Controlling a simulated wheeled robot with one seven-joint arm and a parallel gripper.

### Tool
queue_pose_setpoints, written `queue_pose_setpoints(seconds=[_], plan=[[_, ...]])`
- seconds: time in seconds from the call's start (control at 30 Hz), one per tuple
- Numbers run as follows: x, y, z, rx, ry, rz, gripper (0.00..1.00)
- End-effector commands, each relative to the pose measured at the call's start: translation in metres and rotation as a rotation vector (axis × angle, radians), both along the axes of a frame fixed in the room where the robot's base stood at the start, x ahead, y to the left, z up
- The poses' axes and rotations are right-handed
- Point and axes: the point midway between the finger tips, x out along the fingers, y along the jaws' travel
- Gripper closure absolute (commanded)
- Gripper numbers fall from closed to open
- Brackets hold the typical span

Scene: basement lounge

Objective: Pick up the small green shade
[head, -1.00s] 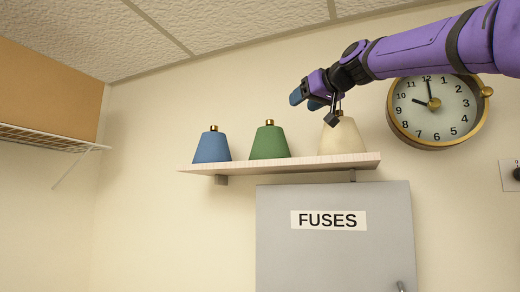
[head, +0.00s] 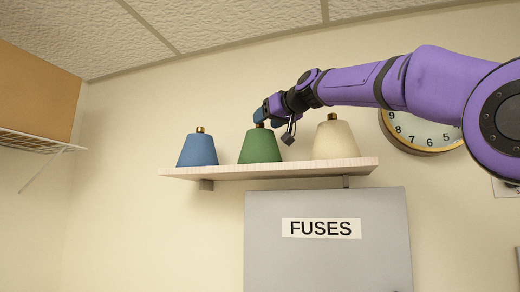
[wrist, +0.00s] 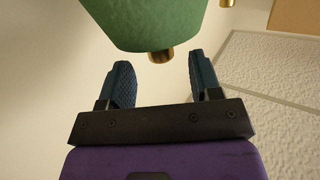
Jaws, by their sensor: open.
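The small green shade (head: 262,147) stands upright on the wall shelf, between a blue shade and a cream shade. Its brass top knob is just under my gripper (head: 262,113) in the head view, partly hidden by the fingers. In the wrist view the green shade (wrist: 155,20) fills the top, and its brass knob points toward the gap between my fingertips (wrist: 163,68). My gripper is open and empty, with a blue finger on each side of the knob's line. Whether a finger touches the knob I cannot tell.
The pale wooden shelf (head: 230,171) also bears the blue shade (head: 197,151) at left and the cream shade (head: 335,141) at right, under my wrist. A grey fuse box (head: 325,260) is below. A clock (head: 425,132) hangs right, partly behind my arm. A wire rack (head: 35,141) is at far left.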

Motion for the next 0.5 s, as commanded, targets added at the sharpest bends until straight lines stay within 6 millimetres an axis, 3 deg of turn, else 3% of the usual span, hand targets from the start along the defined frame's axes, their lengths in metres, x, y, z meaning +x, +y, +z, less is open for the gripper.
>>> queue_pose_setpoints(seconds=[0.2, 0.5], plan=[[0.023, 0.017, -0.006, -0.001, 0.001, 0.000, 0.42], [0.029, 0.021, -0.007, 0.000, 0.000, -0.001, 0.42]])
